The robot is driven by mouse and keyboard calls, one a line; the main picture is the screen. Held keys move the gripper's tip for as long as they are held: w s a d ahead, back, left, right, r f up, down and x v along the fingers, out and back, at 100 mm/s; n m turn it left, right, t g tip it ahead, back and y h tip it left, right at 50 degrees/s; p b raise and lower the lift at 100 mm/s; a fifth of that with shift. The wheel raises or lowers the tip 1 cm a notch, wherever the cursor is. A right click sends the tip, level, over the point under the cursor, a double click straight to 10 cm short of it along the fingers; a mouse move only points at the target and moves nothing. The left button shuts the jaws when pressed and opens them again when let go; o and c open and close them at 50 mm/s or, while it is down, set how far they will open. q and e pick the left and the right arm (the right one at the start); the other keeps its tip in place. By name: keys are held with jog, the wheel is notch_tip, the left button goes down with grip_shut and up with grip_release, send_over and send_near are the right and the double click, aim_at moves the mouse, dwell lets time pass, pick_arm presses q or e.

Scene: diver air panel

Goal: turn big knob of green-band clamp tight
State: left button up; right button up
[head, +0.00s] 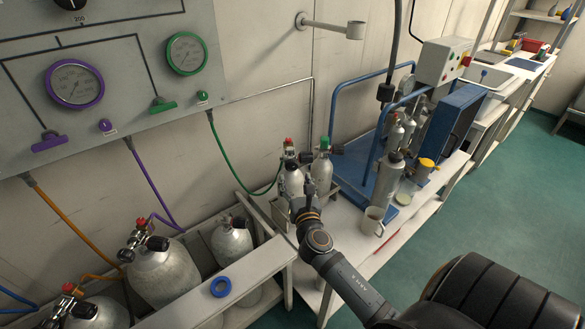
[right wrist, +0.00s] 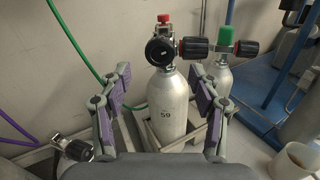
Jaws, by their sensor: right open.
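The green hose (head: 222,150) runs from the panel down to the valve of a silver cylinder (head: 292,182). I cannot make out a green band on the clamp. My right gripper (head: 304,200) is open; in the right wrist view its fingers (right wrist: 160,88) are spread either side of the cylinder, below the valve, apparently holding nothing. My left gripper is out of view.
A second cylinder (right wrist: 221,80) with a green cap stands close to the right. A mug (head: 372,221) and a grey bottle (head: 393,172) stand further right. Larger cylinders (head: 165,270) and a blue tape ring (head: 220,287) are at the left.

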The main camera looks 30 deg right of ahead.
aim_at(292, 169)
jog(key=x, duration=0.5)
jog(key=shift+w+d, duration=0.15)
jog(key=shift+w, duration=0.1)
jog(key=shift+c, duration=0.4)
jog(key=c, duration=1.1)
jog(key=shift+o, duration=0.2)
jog(key=shift+f, duration=0.1)
